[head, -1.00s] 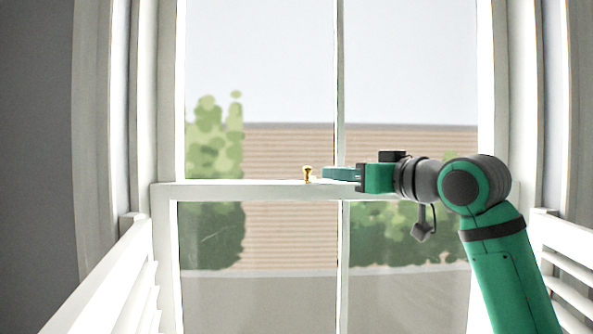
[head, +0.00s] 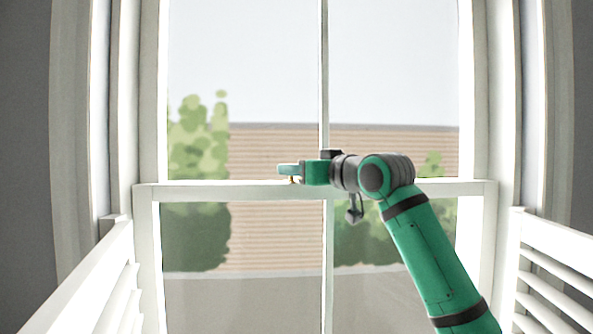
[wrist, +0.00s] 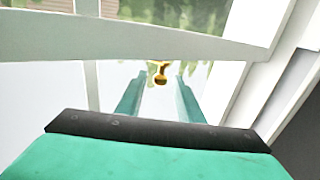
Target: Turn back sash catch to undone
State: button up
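The brass sash catch (head: 292,180) sits on the meeting rail of the window, mostly covered by my gripper in the head view. In the wrist view its round golden knob (wrist: 160,79) shows between and just beyond the two teal fingers. My gripper (head: 284,169) reaches in from the right at rail height and overlaps the catch. In the wrist view my gripper (wrist: 159,90) is open, with a finger on each side of the knob and visible gaps. I cannot tell whether either finger touches it.
The white meeting rail (head: 235,192) runs across the window under my gripper. A vertical glazing bar (head: 324,75) stands close behind it. White louvred shutters flank the window at left (head: 95,285) and right (head: 560,270).

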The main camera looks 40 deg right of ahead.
grip_shut()
